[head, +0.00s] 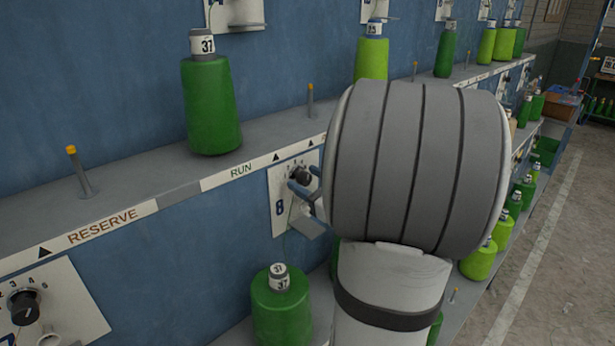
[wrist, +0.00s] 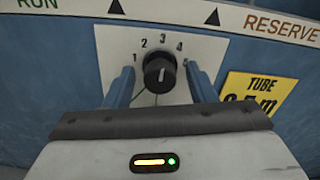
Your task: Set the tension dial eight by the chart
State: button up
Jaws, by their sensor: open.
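The tension dial eight (head: 301,174) is a black knob on a white plate marked with a blue 8 (head: 280,208). In the wrist view the same dial (wrist: 159,74) sits centred below printed numbers, with 2, 3 and 4 readable. Its pale pointer line stands about upright, roughly toward 3. My gripper (head: 306,187) is at the plate in the head view, partly hidden by my wrist. In the wrist view my gripper (wrist: 161,88) is open, one blue finger on each side of the dial, with visible gaps. I cannot make out a chart.
A shelf edge labelled RUN (head: 241,169) and RESERVE (head: 103,227) runs above the dials. A dark green cone (head: 210,105) stands on it. Another green cone (head: 281,312) stands below the dial. A neighbouring dial (head: 25,307) is at lower left. A yellow TUBE sign (wrist: 262,92) is right of the plate.

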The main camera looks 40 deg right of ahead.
jog(key=shift+w, duration=0.3)
jog(key=shift+c, duration=0.5)
jog(key=c, duration=0.9)
jog(key=shift+f+b, duration=0.15)
jog(key=shift+b, duration=0.25)
jog(key=shift+n+b, duration=0.4)
jog(key=shift+b, duration=0.3)
jog(key=shift+a, duration=0.1)
jog(key=o, duration=1)
jog(key=shift+s, duration=0.15)
